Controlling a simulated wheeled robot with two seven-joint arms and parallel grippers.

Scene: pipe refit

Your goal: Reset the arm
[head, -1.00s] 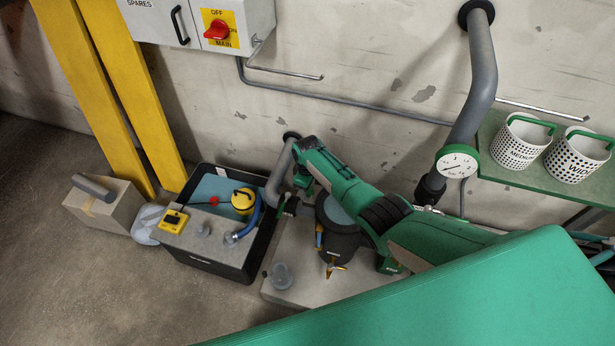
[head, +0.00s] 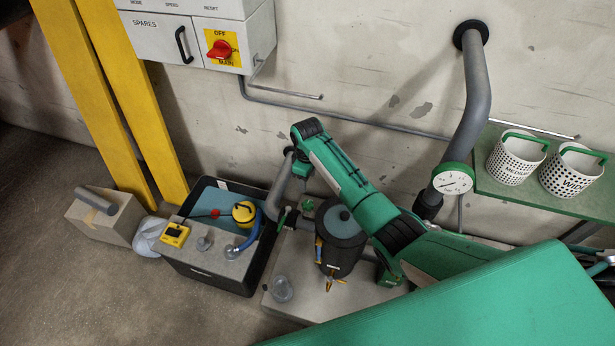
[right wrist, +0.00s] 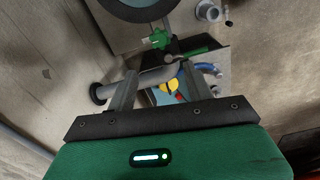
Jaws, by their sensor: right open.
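A grey wall panel (head: 268,40) at the top left carries the labels MODE, SPEED and RESET along its cut-off top edge; the controls above them are out of view. Below them are a SPARES door with a black handle and a red main switch (head: 219,49). My right gripper (head: 301,172) is at the far end of my green arm, below and right of the panel and clear of it. In the right wrist view its two fingers (right wrist: 163,75) are apart, with a grey pipe (right wrist: 150,77) beyond them. I cannot see it holding anything. My left gripper is not in view.
A black tub (head: 205,279) holds a yellow round device (head: 244,212). A black cylinder (head: 341,240) stands right of it. A gauge (head: 452,181) sits on the thick grey wall pipe (head: 477,90). Yellow posts (head: 125,110) stand left; two white baskets (head: 514,160) occupy a green shelf.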

